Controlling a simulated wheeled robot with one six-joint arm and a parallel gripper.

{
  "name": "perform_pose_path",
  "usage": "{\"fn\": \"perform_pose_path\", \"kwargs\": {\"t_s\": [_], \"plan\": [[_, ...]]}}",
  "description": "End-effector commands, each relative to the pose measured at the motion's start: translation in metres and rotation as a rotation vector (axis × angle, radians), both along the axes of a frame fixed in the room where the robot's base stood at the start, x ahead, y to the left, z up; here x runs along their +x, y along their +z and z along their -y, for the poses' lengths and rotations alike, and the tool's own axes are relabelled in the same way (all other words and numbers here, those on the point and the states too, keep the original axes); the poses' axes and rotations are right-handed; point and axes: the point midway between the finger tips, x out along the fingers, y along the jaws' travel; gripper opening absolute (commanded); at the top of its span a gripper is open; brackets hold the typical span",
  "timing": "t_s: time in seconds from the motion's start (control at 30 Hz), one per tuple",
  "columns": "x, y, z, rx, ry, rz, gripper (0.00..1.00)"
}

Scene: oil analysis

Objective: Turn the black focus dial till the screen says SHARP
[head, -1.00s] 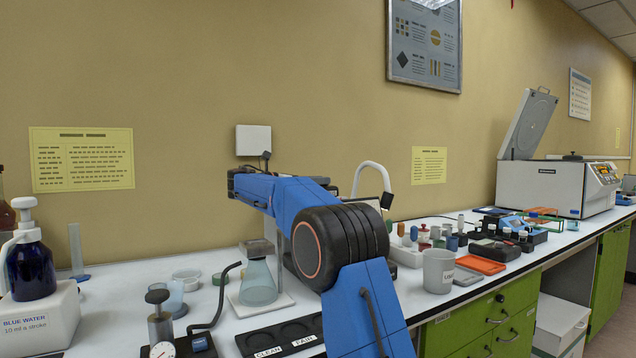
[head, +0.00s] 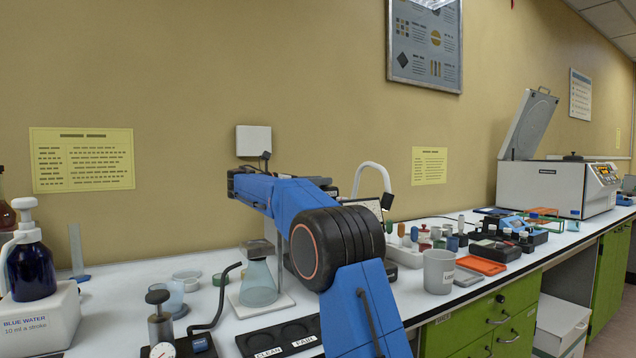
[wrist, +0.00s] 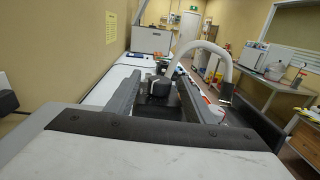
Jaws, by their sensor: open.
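In the wrist view my gripper (wrist: 160,82) is open, with its two grey fingers spread apart. A black round part that looks like the focus dial (wrist: 158,88) shows between the fingers; I cannot tell whether either finger touches it. In the head view my blue arm covers the dial and most of the instrument. A piece of what looks like the screen (head: 367,206) shows just behind my arm; no text on it can be read.
A white curved lamp neck (head: 372,168) rises beside my arm and stands close right of the fingers in the wrist view (wrist: 222,62).

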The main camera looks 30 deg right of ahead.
Motion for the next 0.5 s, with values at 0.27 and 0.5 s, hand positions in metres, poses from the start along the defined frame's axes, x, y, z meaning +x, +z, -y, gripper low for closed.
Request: {"fn": "perform_pose_path", "kwargs": {"t_s": [0.27, 0.5], "plan": [[0.002, 0.000, -0.031, 0.000, 0.003, 0.000, 0.48], [0.005, -0.001, -0.080, 0.000, 0.003, -0.001, 0.48]]}}
